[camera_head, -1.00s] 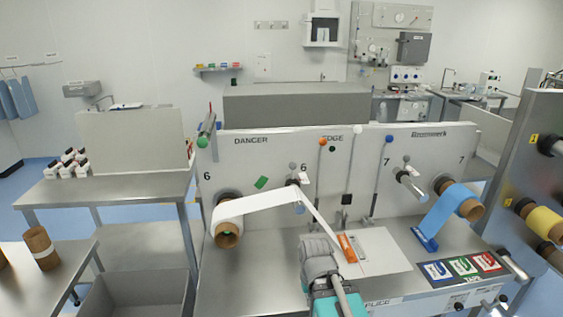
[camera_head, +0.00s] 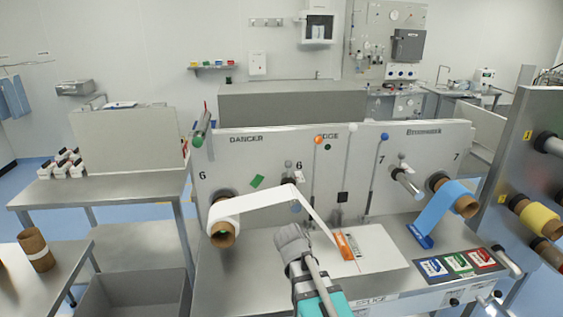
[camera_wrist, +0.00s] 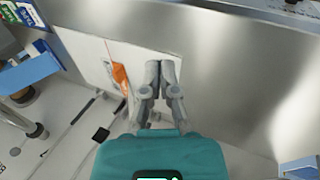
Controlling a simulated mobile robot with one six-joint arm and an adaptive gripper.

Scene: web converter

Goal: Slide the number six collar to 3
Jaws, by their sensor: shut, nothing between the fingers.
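Station six on the grey panel carries a white roll on a brown core (camera_head: 223,232), between two "6" marks. Its white web (camera_head: 262,199) runs right and then down to the bench. A small grey knob (camera_head: 288,164) with a pale tag sits by the right-hand "6". I cannot make out which part is the number six collar, nor any scale with a 3. My gripper (camera_head: 290,234) is below the web, in front of the panel and left of the white plate. In the wrist view my gripper (camera_wrist: 161,68) has its fingertips together, with nothing between them.
The white plate (camera_head: 375,250) bears an orange tool (camera_head: 346,246). A blue roll (camera_head: 447,205) hangs at station seven. Bare bench lies left of my gripper.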

